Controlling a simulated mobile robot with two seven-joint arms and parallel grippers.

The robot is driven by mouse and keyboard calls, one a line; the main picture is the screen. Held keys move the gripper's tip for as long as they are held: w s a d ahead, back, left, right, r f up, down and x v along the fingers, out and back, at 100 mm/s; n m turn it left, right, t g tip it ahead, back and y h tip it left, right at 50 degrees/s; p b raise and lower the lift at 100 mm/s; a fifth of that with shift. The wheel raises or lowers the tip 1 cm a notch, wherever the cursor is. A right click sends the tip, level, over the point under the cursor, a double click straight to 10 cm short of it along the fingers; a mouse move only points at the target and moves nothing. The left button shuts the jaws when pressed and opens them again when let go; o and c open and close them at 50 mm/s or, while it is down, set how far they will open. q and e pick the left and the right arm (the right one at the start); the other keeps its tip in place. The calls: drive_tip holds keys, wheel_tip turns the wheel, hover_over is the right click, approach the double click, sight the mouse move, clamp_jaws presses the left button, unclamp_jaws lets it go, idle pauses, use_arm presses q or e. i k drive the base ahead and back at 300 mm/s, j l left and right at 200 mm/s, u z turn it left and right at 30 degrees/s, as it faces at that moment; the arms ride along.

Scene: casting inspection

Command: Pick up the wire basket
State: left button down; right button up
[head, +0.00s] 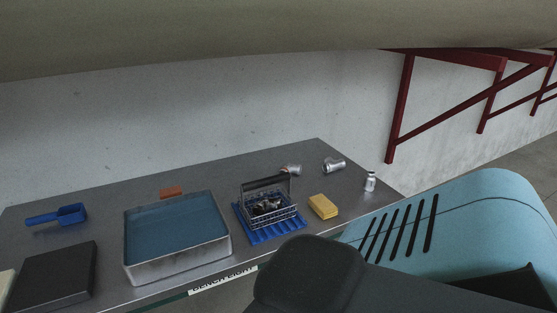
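The wire basket (268,213) stands upright on a blue ribbed mat (249,236) near the front of the grey bench, right of centre. Its dark handle (265,182) arches up over its back side. Dark and shiny metal pieces (268,205) lie inside it. Neither of my grippers shows in the head view. A dark rounded shape and a teal body with slots, probably parts of me, fill the lower right, in front of the basket and apart from it.
A metal tray of blue liquid (127,247) stands left of the basket. A yellow sponge (323,206), metal fittings (334,165) and a small bottle (370,181) are on the right. A blue scoop (70,215), a black slab (52,276) and an orange block (171,192) lie left and behind.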

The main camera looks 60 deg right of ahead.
sight(270, 180)
drive_tip(key=k+l, duration=0.2)
drive_tip(key=l, duration=0.2)
drive_tip(key=k+l, duration=0.15)
drive_tip(key=l, duration=0.25)
drive_tip(key=k+l, duration=0.2)
drive_tip(key=l, duration=0.2)
drive_tip(key=k+l, duration=0.15)
drive_tip(key=l, duration=0.25)
